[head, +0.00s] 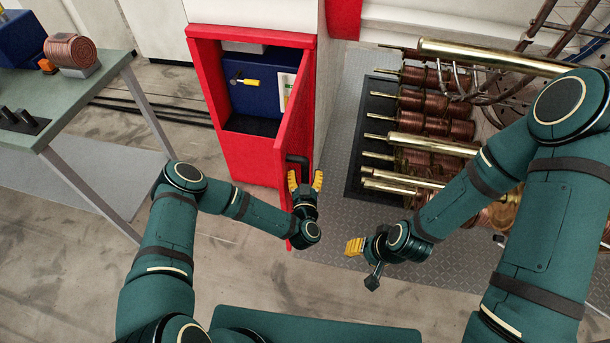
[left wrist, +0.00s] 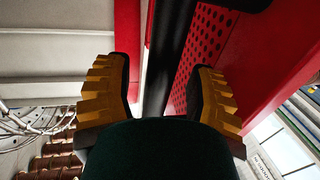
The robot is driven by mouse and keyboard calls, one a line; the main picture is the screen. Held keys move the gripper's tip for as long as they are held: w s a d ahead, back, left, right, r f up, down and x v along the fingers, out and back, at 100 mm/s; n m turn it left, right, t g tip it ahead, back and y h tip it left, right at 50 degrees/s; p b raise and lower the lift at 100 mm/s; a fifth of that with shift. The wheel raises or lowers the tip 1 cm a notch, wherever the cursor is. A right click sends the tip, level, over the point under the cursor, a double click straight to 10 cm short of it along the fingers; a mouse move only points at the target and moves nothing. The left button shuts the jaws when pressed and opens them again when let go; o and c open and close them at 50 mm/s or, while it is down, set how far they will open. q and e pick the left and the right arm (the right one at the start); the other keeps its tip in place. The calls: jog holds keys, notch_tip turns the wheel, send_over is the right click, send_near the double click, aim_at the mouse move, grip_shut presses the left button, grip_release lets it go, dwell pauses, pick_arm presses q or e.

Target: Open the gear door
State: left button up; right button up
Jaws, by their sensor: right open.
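The red gear cabinet (head: 245,155) stands at the back centre. Its red door (head: 294,125) is swung open toward me and shows almost edge-on, with the blue interior (head: 252,103) visible. A black bar handle (head: 298,160) is on the door's outer face. My left gripper (head: 305,180) is at this handle with its yellow fingers spread. In the left wrist view, the dark handle bar (left wrist: 165,55) runs between the open fingers (left wrist: 160,75), with gaps on both sides. My right gripper (head: 357,247) is open and empty, low at centre right, away from the door.
A yellow-handled item (head: 248,82) is inside the cabinet. A rack of copper spools (head: 435,128) with brass rods stands to the right on a grey ribbed mat (head: 345,215). A green workbench (head: 80,90) is at left. Bare floor (head: 175,135) lies between bench and cabinet.

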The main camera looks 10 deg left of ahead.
pick_arm(q)
jog(key=s+d, duration=0.1)
jog(key=s, duration=1.1)
jog(key=shift+d, duration=0.2)
